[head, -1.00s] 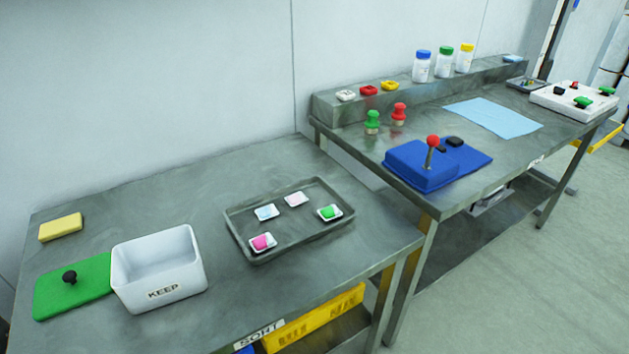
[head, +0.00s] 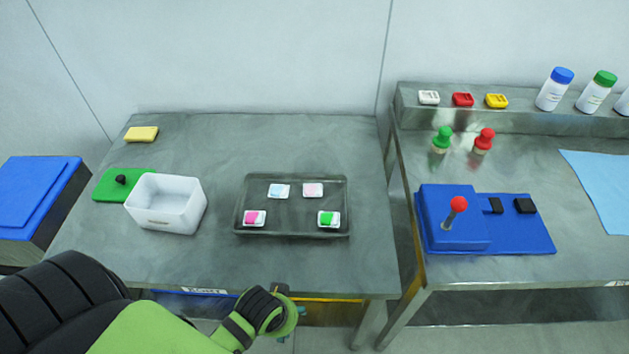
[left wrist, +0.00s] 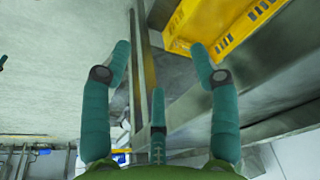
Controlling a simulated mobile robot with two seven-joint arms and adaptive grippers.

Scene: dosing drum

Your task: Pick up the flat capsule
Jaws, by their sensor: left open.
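A dark tray (head: 292,230) on the left table holds several small white dishes. The front left dish holds a pink piece (head: 254,217) and the front right one a green piece (head: 327,218). The back left dish looks pale blue (head: 279,190) and the back right one pale pink (head: 313,189). Which one is the flat capsule I cannot tell. My left gripper (head: 292,315) is in front of the table's front edge, below the tray. In the left wrist view its teal fingers (left wrist: 165,75) are spread and empty. My right gripper is not in view.
A white box (head: 167,222) stands left of the tray, by a green lid (head: 112,185) with a black knob. A yellow sponge (head: 142,134) lies behind. A yellow crate (left wrist: 225,25) is under the table. A blue joystick box (head: 452,220) is on the right table.

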